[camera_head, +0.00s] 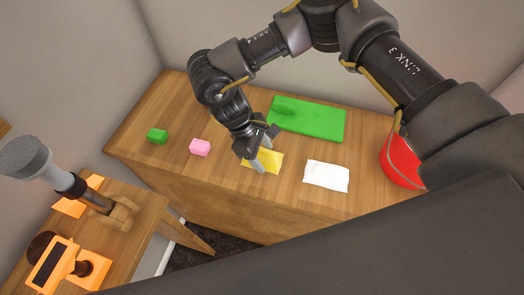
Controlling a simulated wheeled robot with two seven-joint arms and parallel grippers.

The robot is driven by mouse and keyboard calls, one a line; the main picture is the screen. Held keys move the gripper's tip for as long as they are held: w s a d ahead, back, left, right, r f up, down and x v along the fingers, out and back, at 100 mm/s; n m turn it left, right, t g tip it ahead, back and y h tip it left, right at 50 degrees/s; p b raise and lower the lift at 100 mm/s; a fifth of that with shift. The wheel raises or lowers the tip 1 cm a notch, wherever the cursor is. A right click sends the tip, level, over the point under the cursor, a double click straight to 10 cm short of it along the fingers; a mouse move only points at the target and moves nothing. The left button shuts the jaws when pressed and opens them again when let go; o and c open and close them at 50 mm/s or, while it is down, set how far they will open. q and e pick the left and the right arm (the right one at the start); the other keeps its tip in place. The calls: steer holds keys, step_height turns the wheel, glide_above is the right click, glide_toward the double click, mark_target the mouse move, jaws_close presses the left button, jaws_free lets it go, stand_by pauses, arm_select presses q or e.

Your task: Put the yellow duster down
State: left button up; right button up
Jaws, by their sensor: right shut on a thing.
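The yellow duster (268,162) is a flat yellow cloth near the front edge of the wooden counter, between the pink block and the white cloth. My right gripper (259,163) comes down from above and is shut on it, covering its left part. I cannot tell whether the duster touches the counter or is slightly above it. My left gripper is not in view.
A side table (142,228) with orange items stands lower left.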

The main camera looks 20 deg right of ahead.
steer(key=o, duration=0.9)
steer(key=shift+r, duration=0.2)
steer(key=b+v, duration=0.1)
steer(key=v, duration=1.1)
steer(key=shift+d, duration=0.1)
